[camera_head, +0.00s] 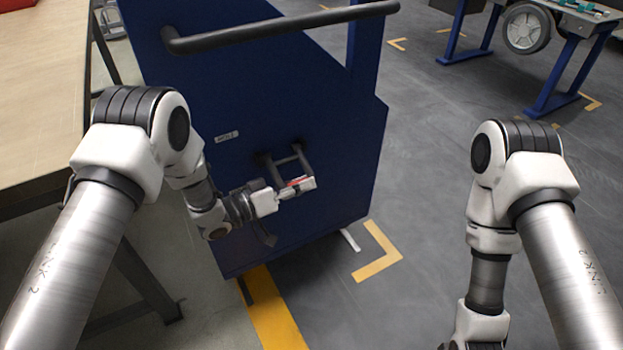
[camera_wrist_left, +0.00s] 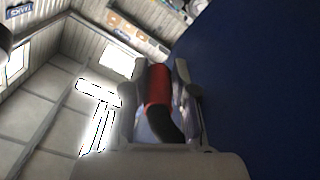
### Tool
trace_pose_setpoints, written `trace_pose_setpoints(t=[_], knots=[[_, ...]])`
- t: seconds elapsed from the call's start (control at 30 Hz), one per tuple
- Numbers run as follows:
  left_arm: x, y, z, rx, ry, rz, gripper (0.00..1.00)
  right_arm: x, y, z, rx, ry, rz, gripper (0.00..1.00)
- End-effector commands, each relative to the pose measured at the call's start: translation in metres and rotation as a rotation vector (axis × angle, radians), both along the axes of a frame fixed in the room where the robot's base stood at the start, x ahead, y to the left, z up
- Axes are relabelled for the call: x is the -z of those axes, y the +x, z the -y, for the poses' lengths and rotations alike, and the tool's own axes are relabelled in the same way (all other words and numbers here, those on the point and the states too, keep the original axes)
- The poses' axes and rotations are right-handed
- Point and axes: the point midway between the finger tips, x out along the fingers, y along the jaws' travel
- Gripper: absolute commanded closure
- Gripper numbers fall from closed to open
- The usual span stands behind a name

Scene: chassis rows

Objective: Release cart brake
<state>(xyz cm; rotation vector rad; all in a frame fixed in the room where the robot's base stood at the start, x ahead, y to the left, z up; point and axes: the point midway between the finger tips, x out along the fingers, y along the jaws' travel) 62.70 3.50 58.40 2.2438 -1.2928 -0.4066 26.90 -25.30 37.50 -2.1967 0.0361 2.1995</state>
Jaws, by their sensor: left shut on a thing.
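The blue cart (camera_head: 335,125) stands in front of me, with a black push bar (camera_head: 285,27) along its top. A brake handle with a red grip (camera_head: 296,183) sits low on its near panel, next to dark brackets. My left gripper (camera_head: 300,187) is at that handle, against the panel side. In the left wrist view the red-and-black brake handle (camera_wrist_left: 158,90) lies between the two fingers of my left gripper (camera_wrist_left: 160,88), which is shut on it. My right arm hangs at the right of the head view; its gripper is cut off at the bottom edge.
A wooden-topped workbench (camera_head: 50,85) stands close on the left. Yellow floor markings (camera_head: 380,262) lie by the cart's base. A blue-legged table (camera_head: 560,70) with a grey wheel (camera_head: 527,28) stands at the far right. The grey floor between is clear.

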Motion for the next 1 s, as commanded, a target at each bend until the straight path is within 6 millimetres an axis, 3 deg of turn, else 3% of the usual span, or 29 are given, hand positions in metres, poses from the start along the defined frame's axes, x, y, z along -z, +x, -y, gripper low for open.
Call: trace_pose_setpoints(t=[0.03, 0.5, 1.0], knots=[[-0.015, 0.001, -0.003, 0.001, -0.021, -0.022, 1.0, -0.016, 0.0, 0.0, 0.0, 0.0, 0.0, 0.6], [-0.055, -0.001, -0.007, 0.002, -0.243, -0.401, 1.0, -0.081, 0.0, 0.0, 0.0, 0.0, 0.0, 0.6], [-0.086, 0.009, -0.013, 0.001, -0.442, -0.742, 1.0, -0.117, 0.0, 0.0, 0.0, 0.0, 0.0, 0.6]])
